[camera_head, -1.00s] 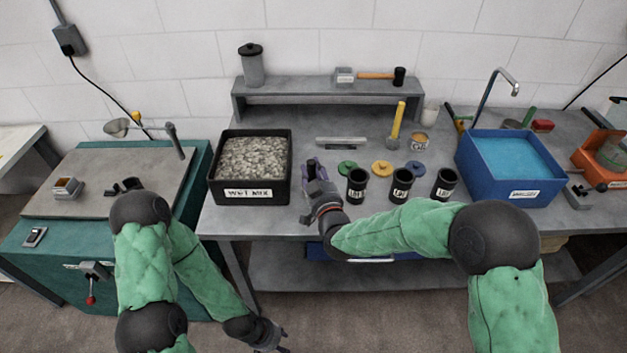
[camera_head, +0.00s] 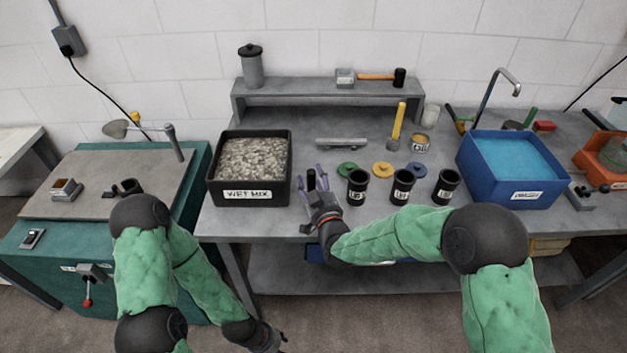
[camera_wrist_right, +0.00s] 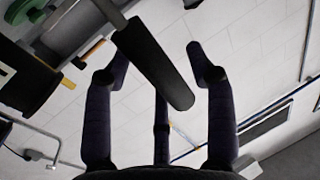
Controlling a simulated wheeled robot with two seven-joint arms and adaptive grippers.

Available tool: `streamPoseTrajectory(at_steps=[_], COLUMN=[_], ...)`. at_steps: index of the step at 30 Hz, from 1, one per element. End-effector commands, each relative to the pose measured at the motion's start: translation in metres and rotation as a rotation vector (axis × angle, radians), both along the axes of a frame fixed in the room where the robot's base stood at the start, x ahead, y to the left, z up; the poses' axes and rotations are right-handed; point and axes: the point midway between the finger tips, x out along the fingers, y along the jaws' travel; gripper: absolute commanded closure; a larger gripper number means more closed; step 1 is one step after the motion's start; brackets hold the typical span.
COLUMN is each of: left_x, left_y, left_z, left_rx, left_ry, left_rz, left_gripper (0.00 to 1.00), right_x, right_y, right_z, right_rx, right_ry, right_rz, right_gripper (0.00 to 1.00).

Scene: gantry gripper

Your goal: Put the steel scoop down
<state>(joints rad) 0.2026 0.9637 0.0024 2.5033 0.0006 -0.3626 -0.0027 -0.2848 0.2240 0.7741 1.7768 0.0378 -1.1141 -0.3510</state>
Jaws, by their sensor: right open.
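A black handle (camera_head: 311,180), which looks like the steel scoop's, shows at the table's front, right of the wet mix tub. In the right wrist view the black handle (camera_wrist_right: 155,62) lies between my spread fingers, with grey metal at its upper end. The scoop's bowl is not clear in the head view. My right gripper (camera_head: 318,188) is open around the handle at the table's front edge; it also shows open in the wrist view (camera_wrist_right: 160,75). My left gripper (camera_head: 272,346) hangs low at the bottom of the head view; its jaws are too small to read.
The wet mix tub (camera_head: 283,190) is just left of my right gripper. Several black labelled cups, including the nearest one (camera_head: 357,188), stand to its right, with coloured discs behind. A blue water tub (camera_head: 513,185) is farther right. The bench between tub and shelf is mostly clear.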

Motion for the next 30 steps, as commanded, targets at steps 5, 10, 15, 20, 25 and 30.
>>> streamPoseTrajectory(at_steps=[5, 10, 15, 20, 25, 30], left_x=[0.0, 0.0, 0.0, 0.0, 0.0, 0.0], left_y=[0.0, 0.0, 0.0, 0.0, 0.0, 0.0], left_z=[0.006, 0.009, 0.013, 0.017, 0.018, 0.019], left_rx=[0.0, 0.0, 0.0, 0.0, 0.0, 0.0], left_ry=[0.0, 0.0, 0.0, 0.0, 0.0, 0.0], left_rz=[0.0, 0.0, 0.0, 0.0, 0.0, 0.0], left_gripper=[0.6, 0.6, 0.6, 0.6, 0.6, 0.6], right_x=[0.0, -0.028, -0.062, -0.09, -0.108, -0.115], right_y=[0.0, -0.008, -0.017, -0.025, -0.03, -0.032], right_z=[0.005, 0.004, 0.004, 0.004, 0.004, 0.003], right_rx=[0.0, 0.0, 0.0, 0.0, 0.0, 0.0], right_ry=[0.0, 0.001, 0.001, 0.0, 0.0, -0.001], right_rz=[0.0, 0.0, 0.0, 0.0, 0.0, 0.0], right_gripper=[0.44, 0.44, 0.44, 0.44, 0.44, 0.44])
